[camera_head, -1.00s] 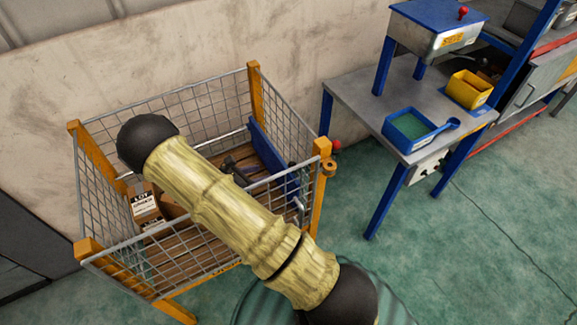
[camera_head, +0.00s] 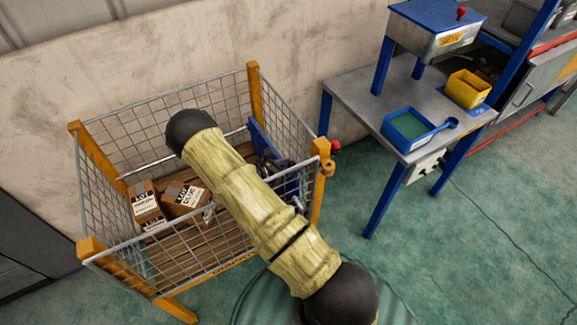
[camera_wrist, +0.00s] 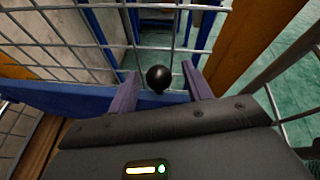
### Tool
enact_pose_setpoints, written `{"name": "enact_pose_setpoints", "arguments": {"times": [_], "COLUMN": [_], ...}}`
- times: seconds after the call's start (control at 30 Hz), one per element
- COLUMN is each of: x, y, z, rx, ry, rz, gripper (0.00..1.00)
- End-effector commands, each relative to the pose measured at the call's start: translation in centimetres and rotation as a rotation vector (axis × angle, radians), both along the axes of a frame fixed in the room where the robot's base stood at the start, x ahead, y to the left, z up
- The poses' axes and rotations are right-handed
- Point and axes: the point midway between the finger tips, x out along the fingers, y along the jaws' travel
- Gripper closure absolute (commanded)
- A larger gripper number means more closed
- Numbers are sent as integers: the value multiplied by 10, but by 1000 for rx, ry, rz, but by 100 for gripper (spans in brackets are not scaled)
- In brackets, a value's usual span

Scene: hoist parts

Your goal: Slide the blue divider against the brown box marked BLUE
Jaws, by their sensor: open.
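The blue divider (camera_head: 257,138) stands upright near the right side of a wire-mesh crate (camera_head: 253,100). It also crosses the wrist view (camera_wrist: 65,97) in front of the mesh. A black ball knob (camera_wrist: 158,79) sits at the divider's upper edge, between the two fingers of my gripper (camera_wrist: 159,72). The fingers are open, with a gap visible on each side of the knob. In the head view my gripper (camera_head: 274,167) is beside the divider, partly hidden by my arm. Two brown boxes, one at left (camera_head: 146,207) and one at right (camera_head: 183,208), carry white LOT labels; their lower words are too small to read surely.
Orange posts (camera_head: 254,90) and mesh walls enclose the crate; the right mesh and a post stand close to my gripper. Bare slatted floor (camera_head: 190,246) lies in front of the boxes. A grey table (camera_head: 350,92) with a blue tray (camera_head: 388,138) stands to the right.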

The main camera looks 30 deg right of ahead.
Motion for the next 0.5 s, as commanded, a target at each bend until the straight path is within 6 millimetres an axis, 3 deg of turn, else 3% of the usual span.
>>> {"name": "enact_pose_setpoints", "arguments": {"times": [0.1,0.33,0.5], "x": [0,0,0], "y": [1,1,2], "z": [0,0,0], "rx": [0,0,1], "ry": [0,1,0], "rz": [2,1,-1], "gripper": [52,97,100]}}
